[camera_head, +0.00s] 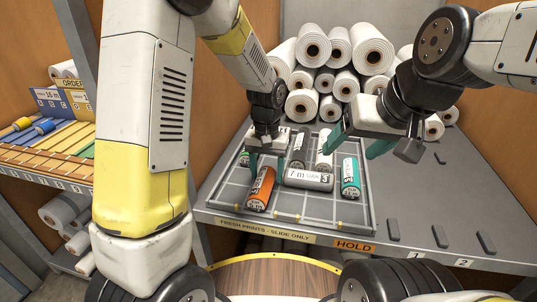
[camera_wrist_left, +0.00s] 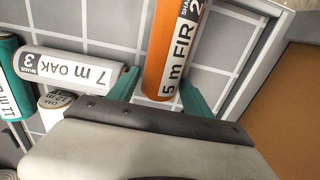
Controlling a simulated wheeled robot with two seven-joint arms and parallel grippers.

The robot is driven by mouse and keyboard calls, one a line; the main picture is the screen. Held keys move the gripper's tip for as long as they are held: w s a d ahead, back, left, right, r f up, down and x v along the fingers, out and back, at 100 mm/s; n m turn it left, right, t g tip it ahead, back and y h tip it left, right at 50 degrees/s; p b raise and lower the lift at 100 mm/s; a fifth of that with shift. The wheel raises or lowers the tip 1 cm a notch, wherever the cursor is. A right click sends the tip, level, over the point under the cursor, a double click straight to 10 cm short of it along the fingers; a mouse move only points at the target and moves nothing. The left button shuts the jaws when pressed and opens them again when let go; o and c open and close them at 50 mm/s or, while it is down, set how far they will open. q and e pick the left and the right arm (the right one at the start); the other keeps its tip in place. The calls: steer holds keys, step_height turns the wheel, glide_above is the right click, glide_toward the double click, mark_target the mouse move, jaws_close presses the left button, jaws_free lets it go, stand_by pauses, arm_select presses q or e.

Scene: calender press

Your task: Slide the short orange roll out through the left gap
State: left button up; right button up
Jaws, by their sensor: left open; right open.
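The orange roll (camera_head: 261,190), labelled "5 m FIR", lies at the left of the gridded tray (camera_head: 228,197), pointing toward its front rim. My left gripper (camera_head: 267,150) is over the roll's far end. In the left wrist view its open teal fingers (camera_wrist_left: 160,92) stand on either side of the labelled end of the orange roll (camera_wrist_left: 170,50); I cannot tell whether they touch it. A grey "7 m OAK" roll (camera_head: 308,180) lies crosswise just right of it. My right gripper (camera_head: 358,145) is open and empty above the tray's right side. Which rim opening is the left gap is unclear.
White rolls (camera_head: 330,60) are stacked behind. Small dark blocks (camera_head: 393,230) stand on the right counter.

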mark_target(264, 178)
arm_select(q)
steer(key=shift+f, duration=0.1)
steer(key=c, duration=1.2)
steer(key=shift+s+a, duration=0.2)
steer(key=shift+s, duration=0.8)
steer(key=shift+s+a, duration=0.2)
steer(key=shift+s, duration=0.75)
steer(key=o, duration=1.5)
